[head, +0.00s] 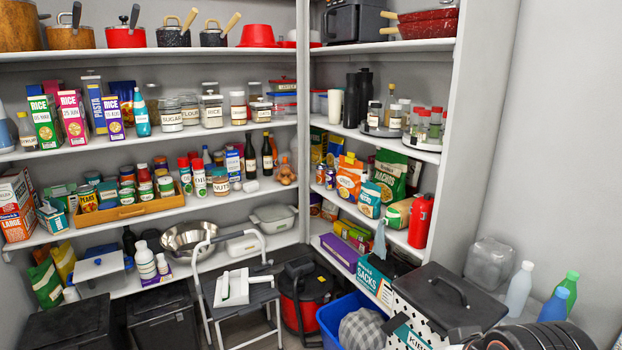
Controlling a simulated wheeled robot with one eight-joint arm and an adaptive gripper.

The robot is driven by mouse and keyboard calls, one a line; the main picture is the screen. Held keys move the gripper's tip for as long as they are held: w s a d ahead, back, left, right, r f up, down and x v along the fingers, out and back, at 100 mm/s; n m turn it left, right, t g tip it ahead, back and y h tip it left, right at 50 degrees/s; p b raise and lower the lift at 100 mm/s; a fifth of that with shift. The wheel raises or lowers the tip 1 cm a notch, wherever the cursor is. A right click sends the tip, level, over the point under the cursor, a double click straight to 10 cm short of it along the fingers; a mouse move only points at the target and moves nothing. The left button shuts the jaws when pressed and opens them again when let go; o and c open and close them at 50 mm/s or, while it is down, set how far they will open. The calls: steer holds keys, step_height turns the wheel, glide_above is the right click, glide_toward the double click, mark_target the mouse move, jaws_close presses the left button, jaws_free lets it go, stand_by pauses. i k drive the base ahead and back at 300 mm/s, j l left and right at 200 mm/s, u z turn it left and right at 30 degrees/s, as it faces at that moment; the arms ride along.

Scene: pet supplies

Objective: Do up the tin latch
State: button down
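A white tin (402,308) with dark spots and a partly visible label beginning "KIB" stands at the lower right, cut off by the bottom edge. A dark grey lid (420,287) with a black bar handle is on top of it. I cannot make out the latch or tell whether it is done up. Dark rounded parts at the bottom right, likely of my own arm, stand close to the tin's right side. My gripper's fingers do not show.
A blue tub (330,318) with a checked cloth stands left of the tin, by a red-and-black vacuum (306,297) and a step stool (246,296). Bottles (519,288) and a clear container (491,262) stand to the right. Full shelves line both walls.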

mark_target(398, 320)
steer(key=j+z, duration=0.1)
steer(key=z, duration=1.2)
steer(key=k+j, duration=0.2)
steer(key=k, duration=0.2)
steer(key=k+j, duration=0.25)
steer(key=k, duration=0.2)
steer(key=k+j, duration=0.2)
steer(key=k, duration=0.2)
